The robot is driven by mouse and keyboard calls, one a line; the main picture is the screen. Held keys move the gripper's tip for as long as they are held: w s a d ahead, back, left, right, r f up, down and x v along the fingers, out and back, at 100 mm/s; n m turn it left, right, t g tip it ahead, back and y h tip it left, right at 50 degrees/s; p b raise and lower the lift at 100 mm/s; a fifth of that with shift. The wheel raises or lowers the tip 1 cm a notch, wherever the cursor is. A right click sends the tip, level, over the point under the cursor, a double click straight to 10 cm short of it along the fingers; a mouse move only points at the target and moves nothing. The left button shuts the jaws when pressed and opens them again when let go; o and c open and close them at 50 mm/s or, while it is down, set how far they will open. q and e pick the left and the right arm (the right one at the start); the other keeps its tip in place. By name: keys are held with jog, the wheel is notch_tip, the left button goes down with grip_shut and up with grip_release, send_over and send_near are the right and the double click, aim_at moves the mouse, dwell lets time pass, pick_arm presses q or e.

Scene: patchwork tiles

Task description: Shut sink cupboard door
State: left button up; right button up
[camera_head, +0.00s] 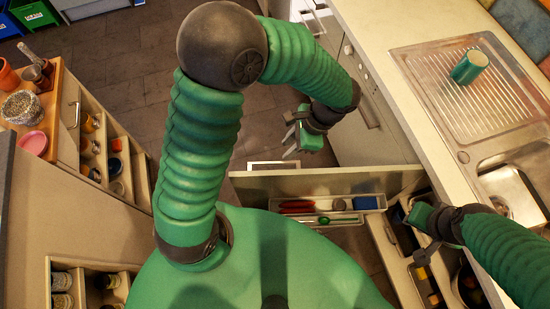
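The sink cupboard door (300,184) stands open, swung out from under the counter. Its inner side carries racks with red-handled items, a green brush and a blue item. A pale handle (272,165) shows at its far, outer side. My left gripper (287,143) is past the door's top edge, on the outer side; its fingers look apart, with nothing between them. Whether it touches the door cannot be told. My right gripper (408,228) is at the open cupboard (407,192) under the counter; its fingers are partly hidden and their opening is unclear.
The sink (515,190) and ribbed drainer (480,90) with a green cup (469,66) are on the counter (400,50) at right. An open drawer or cupboard (468,285) is low at right. Shelves (105,150) stand at left. Dark tiled floor (130,60) is clear beyond.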

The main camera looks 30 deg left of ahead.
aim_at(275, 163)
pick_arm(q)
jog(key=b+x, duration=0.1)
jog(key=x, duration=0.8)
jog(key=shift+d+f, duration=0.1)
jog(key=shift+f, duration=0.15)
jog(key=shift+c, duration=0.3)
grip_shut()
jog(key=shift+w, duration=0.1)
dwell(0.5)
